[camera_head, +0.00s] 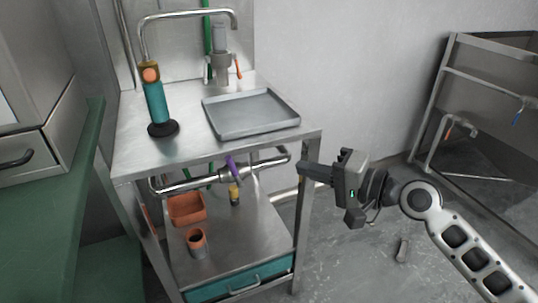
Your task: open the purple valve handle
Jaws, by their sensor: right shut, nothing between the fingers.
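The purple valve handle (231,164) sits on a metal pipe (190,185) that runs along the front of the steel table, just below its top. The handle points up and to the left from the valve body. My right gripper (303,170) is shut and empty, beside the table's front right corner. It is to the right of the purple handle and apart from it. My left gripper is not in view.
The steel table (190,150) carries a grey tray (250,113) and a teal grinder (155,100). Its lower shelf holds an orange bin (187,208) and a cup (197,242). A green counter (60,190) stands at left. The floor at right is mostly clear.

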